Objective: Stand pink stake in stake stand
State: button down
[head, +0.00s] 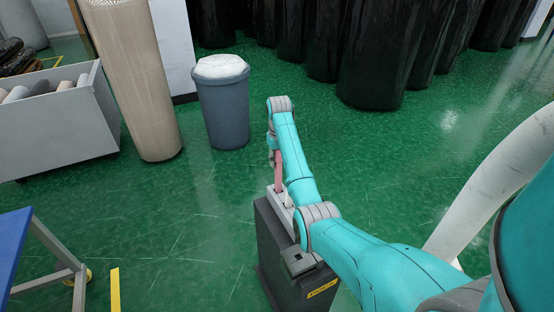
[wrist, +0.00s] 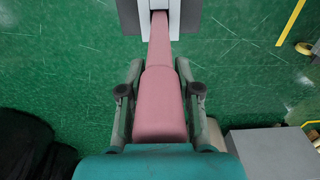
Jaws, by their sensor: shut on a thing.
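The pink stake (wrist: 160,105) runs up the middle of the wrist view, wide near my gripper and narrower at its far end. My gripper (wrist: 160,90) is shut on its wide part, one finger on each side. In the head view my gripper (head: 272,150) is partly hidden by my arm. The stake (head: 278,175) hangs roughly upright below it, at the light grey stake stand (head: 272,204). In the wrist view the narrow end overlaps the light grey stand (wrist: 146,33). I cannot tell how deep it sits in the stand.
The stand is on a dark pedestal (head: 270,240). Behind are a blue-grey bin (head: 222,112), a tall beige roll (head: 140,80) and black wrapped rolls (head: 375,50). A grey crate (head: 60,125) and a blue table (head: 12,245) are at left. Green floor (head: 180,215) is clear between.

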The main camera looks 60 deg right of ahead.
jog(key=shift+f, duration=1.45)
dwell(0.6)
jog(key=c, duration=0.7)
grip_release()
jog(key=shift+s+a+r, duration=0.1)
jog(key=shift+r, duration=3.65)
